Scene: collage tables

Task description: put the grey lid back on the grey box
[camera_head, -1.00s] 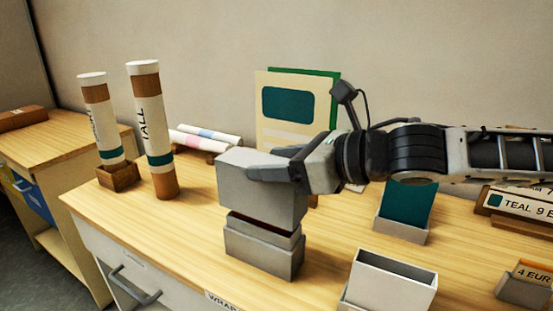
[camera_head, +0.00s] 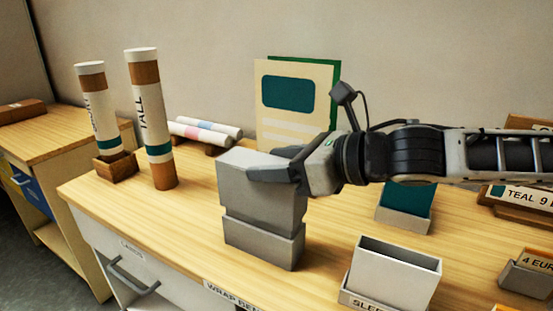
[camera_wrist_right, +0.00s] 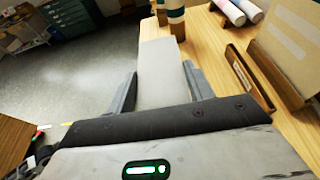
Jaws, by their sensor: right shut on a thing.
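The grey lid (camera_head: 258,193) is a tall grey cap and sits down over the grey box (camera_head: 262,246), with no brown inner part showing between them. The box stands on the wooden table near its front edge. My right gripper (camera_head: 272,172) is shut on the top part of the lid, coming from the right. In the right wrist view the lid's pale top (camera_wrist_right: 163,75) lies between the two fingers (camera_wrist_right: 160,92). Whether the lid is fully seated I cannot tell exactly. My left gripper is not in view.
Two tall labelled tubes (camera_head: 150,118) stand at the left, one in a brown holder (camera_head: 116,166). An open grey sleeve box (camera_head: 393,275) stands to the right. A teal card (camera_head: 406,203) in a grey stand is behind it. Rolled papers (camera_head: 205,132) lie at the back.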

